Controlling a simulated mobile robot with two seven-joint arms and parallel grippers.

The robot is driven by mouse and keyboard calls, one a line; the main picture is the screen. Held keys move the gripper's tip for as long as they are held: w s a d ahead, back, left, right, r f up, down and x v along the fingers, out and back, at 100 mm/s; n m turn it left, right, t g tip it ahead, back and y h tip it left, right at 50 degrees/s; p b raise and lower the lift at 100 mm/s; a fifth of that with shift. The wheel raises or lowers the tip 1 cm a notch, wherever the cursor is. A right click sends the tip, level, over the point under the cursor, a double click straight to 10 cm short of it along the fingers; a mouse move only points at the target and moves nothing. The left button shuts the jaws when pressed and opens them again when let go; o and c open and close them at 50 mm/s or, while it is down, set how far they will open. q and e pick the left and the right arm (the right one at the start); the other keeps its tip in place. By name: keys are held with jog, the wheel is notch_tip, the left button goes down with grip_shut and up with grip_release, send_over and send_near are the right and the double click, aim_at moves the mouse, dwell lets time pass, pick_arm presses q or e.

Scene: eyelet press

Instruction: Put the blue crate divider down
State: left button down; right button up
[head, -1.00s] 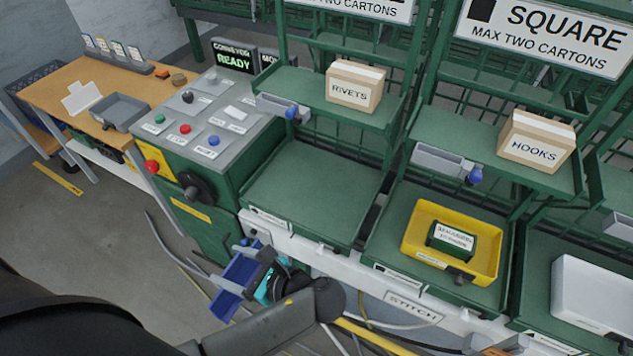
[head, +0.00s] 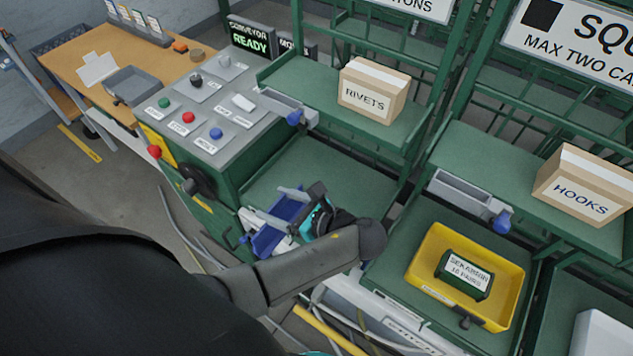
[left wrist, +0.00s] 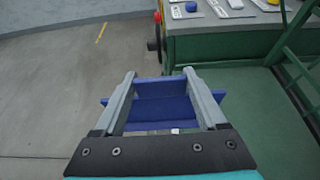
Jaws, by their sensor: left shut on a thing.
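The blue crate divider (head: 274,233) is held in my left gripper (head: 290,215). In the left wrist view, the divider (left wrist: 162,104) lies crosswise between the two grey fingers of the left gripper (left wrist: 162,88), which are shut on it. In the head view, the divider is over the front left part of the empty green bay (head: 335,190) below the RIVETS carton. I cannot tell whether it touches the surface. My right gripper is not in view.
The control panel (head: 215,115) with buttons and a black knob stands left of the bay. A yellow crate (head: 450,245) with a green labelled box fills the bay to the right. The RIVETS carton (head: 372,90) sits on the shelf above. The bay's middle is clear.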

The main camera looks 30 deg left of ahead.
pick_arm(q)
jog(key=w+d+b, duration=0.1)
jog(key=w+b, duration=0.3)
jog(key=w, duration=0.8)
notch_tip(320, 180, down, 7)
jog(key=w+b, duration=0.1)
jog(key=b, duration=0.2)
jog(key=shift+w, duration=0.1)
jog(key=shift+f+b, duration=0.15)
jog(key=shift+b, duration=0.2)
grip_release()
